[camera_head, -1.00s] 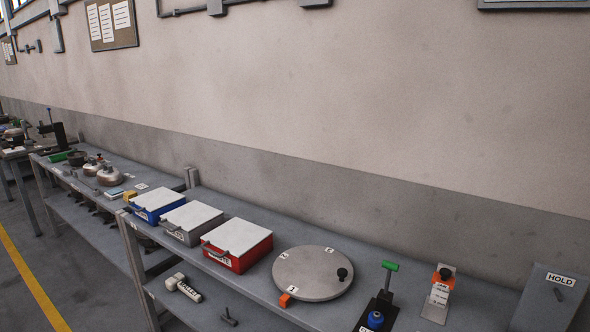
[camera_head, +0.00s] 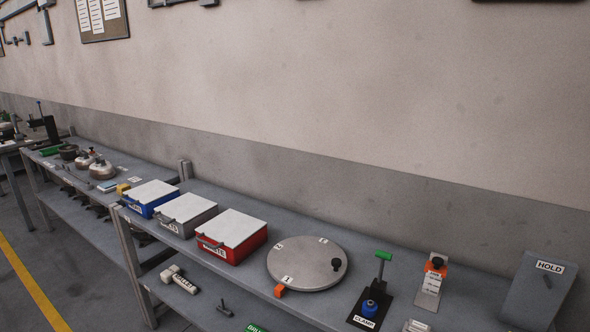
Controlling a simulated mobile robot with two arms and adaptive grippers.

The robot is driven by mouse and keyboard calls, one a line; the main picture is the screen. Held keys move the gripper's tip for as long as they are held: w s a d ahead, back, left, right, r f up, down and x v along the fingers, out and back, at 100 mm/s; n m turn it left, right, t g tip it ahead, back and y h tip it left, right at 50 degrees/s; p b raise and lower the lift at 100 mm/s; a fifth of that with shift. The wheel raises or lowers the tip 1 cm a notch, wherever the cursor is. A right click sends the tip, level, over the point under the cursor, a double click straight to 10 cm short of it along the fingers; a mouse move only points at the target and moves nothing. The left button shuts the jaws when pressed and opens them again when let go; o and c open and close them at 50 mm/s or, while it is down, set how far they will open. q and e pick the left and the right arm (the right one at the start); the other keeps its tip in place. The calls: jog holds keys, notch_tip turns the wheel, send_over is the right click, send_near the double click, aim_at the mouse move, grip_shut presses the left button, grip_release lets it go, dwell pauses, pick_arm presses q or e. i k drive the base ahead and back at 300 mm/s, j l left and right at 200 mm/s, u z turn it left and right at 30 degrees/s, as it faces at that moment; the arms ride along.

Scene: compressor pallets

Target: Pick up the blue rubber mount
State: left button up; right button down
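A small blue rounded part (camera_head: 369,307), which looks like the blue rubber mount, sits on a black clamp stand (camera_head: 383,289) with a green T-handle (camera_head: 383,256) at the front right of the bench. A label on the stand's base reads CLAMP. Neither of my grippers shows in the head view.
The grey bench (camera_head: 225,194) runs along the wall. Blue (camera_head: 153,209), grey (camera_head: 187,226) and red (camera_head: 239,253) lidded boxes stand left of a round grey turntable (camera_head: 303,270). An orange-topped stand (camera_head: 432,274) and a HOLD panel (camera_head: 540,290) are right of the clamp. A lower shelf (camera_head: 170,311) lies beneath.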

aim_at(370, 307)
jog(key=i, duration=0.1)
jog(key=i+l+z, duration=0.1)
jog(key=z, duration=0.4)
jog(key=i+z, duration=0.25)
jog(key=z, duration=0.2)
